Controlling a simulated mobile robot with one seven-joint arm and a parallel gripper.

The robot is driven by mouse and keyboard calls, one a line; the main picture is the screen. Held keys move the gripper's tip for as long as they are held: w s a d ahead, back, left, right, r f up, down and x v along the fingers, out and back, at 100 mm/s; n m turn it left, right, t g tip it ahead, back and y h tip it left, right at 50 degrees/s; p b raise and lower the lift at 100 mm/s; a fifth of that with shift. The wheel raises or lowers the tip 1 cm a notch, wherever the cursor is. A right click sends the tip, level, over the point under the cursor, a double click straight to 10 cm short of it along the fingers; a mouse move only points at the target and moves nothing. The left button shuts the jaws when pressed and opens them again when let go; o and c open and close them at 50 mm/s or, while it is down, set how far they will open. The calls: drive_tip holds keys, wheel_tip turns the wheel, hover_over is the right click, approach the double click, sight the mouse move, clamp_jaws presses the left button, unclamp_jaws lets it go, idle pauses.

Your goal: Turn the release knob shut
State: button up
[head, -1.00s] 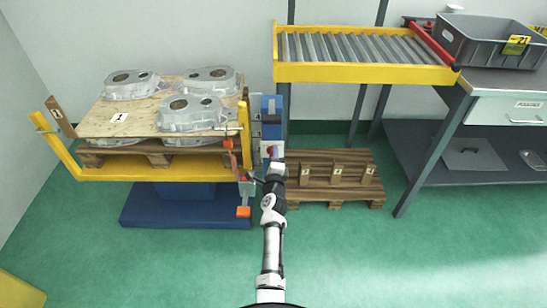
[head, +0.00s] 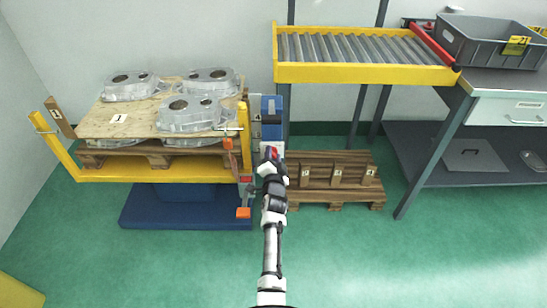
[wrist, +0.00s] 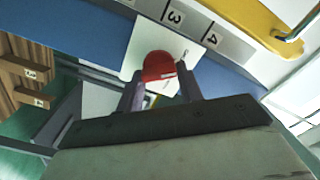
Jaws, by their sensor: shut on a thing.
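The release knob (wrist: 158,66) is red and sits on a white plate (wrist: 139,50) on a blue housing, seen in the wrist view. My gripper (wrist: 161,84) has one finger on each side of the knob and is shut on it. In the head view my gripper (head: 270,160) is at the front of the blue column (head: 271,107), right of the yellow lift frame. A little red shows there beside it, and the gripper hides most of the knob. I cannot tell the knob's exact angle.
A pallet with several castings (head: 192,113) stands on the yellow lift at left. A wooden pallet (head: 330,190) with labelled blocks lies right of my arm. A roller conveyor (head: 360,73) and a workbench (head: 510,83) are further right. The green floor in front is clear.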

drive_tip(key=shift+n, duration=0.6)
drive_tip(key=o, duration=1)
drive_tip(key=shift+s+p, duration=2.65)
drive_tip(key=shift+s, duration=4.3)
